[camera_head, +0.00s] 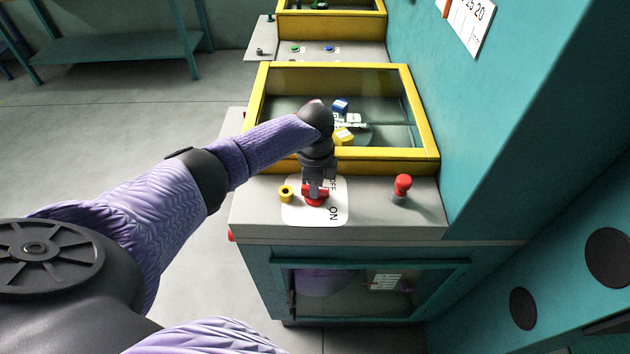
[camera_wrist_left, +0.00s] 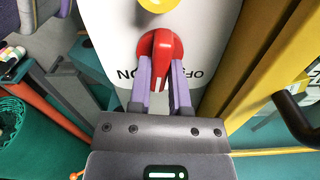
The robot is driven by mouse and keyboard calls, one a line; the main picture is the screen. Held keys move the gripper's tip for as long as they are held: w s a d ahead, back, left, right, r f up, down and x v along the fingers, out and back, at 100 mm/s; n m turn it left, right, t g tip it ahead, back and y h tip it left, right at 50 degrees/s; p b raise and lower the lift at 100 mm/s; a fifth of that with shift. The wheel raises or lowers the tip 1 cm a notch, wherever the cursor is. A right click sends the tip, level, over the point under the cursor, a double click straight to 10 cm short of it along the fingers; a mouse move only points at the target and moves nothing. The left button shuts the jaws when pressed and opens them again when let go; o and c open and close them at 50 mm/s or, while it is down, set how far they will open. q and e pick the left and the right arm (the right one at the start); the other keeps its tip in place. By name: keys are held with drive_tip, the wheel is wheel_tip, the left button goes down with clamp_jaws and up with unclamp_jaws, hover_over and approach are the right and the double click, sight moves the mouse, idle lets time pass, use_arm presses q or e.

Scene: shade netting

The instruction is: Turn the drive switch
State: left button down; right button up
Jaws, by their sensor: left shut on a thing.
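The drive switch is a red knob (camera_head: 316,200) on a white label plate (camera_head: 332,218) marked OFF and ON, on the grey top of the machine. My left gripper (camera_head: 315,188) comes down over it from above and covers part of it. In the left wrist view the red knob (camera_wrist_left: 160,50) sits between the two purple fingers of my left gripper (camera_wrist_left: 160,88), which is shut on it. A white mark on the knob points toward the gripper, between the words ON and OFF. My right gripper is not in view.
A yellow button (camera_head: 286,193) is close to the left of the knob. A red-topped lever (camera_head: 402,188) stands to the right. Behind is a yellow-framed window (camera_head: 428,120) with small blue and yellow objects beneath. A teal wall (camera_head: 520,110) rises at right.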

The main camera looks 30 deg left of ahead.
use_arm(q)
drive_tip(key=m, duration=0.5)
drive_tip(key=shift+m, duration=1.2)
drive_tip(key=c, duration=0.6)
unclamp_jaws()
drive_tip(key=shift+o, duration=0.2)
wheel_tip(320, 180, up, 10)
drive_tip(key=p, duration=0.2)
